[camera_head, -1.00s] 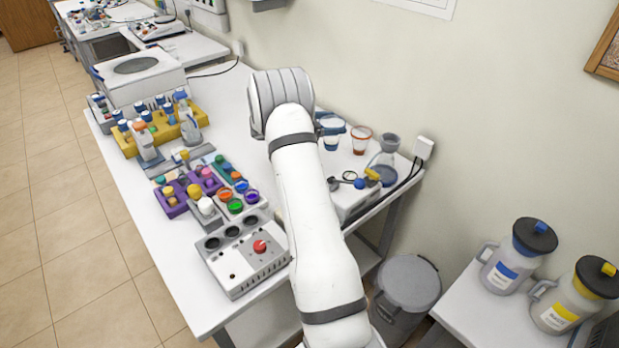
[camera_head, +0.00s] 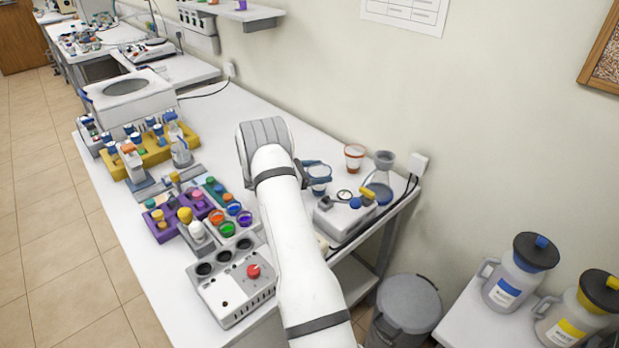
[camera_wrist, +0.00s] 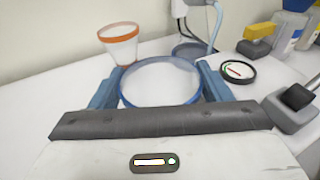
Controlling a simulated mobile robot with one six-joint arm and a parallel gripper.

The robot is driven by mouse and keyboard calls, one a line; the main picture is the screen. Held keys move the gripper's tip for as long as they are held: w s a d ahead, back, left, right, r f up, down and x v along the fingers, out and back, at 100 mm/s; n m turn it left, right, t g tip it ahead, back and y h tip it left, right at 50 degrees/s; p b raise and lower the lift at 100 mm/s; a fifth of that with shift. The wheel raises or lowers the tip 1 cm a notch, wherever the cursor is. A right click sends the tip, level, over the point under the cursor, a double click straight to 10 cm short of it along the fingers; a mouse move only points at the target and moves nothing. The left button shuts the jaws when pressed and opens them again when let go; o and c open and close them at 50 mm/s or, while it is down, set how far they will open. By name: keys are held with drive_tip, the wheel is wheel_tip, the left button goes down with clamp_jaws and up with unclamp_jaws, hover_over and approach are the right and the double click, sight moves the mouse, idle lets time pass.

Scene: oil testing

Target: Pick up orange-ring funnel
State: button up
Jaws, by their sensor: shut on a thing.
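The orange-ring funnel (camera_head: 355,152) is a whitish cup with an orange rim, upright near the wall at the back of the bench. In the wrist view it stands behind and left of my gripper, with its orange ring (camera_wrist: 118,34) facing up. It is apart from my gripper. My gripper (camera_wrist: 160,82) is shut on a different funnel, the blue-ring funnel (camera_wrist: 160,68), with one blue-grey finger on each side of its rim. In the head view the blue-ring funnel (camera_head: 318,172) is partly hidden by my arm. I cannot tell its exact height above the bench.
A grey box with a red knob (camera_head: 235,278) and colourful vial racks (camera_head: 200,210) lie left.

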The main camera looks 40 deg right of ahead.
drive_tip(key=shift+f, duration=0.45)
drive_tip(key=shift+f, duration=0.25)
drive_tip(key=o, duration=1)
drive_tip(key=shift+r, duration=0.1)
drive_tip(key=shift+o, duration=0.2)
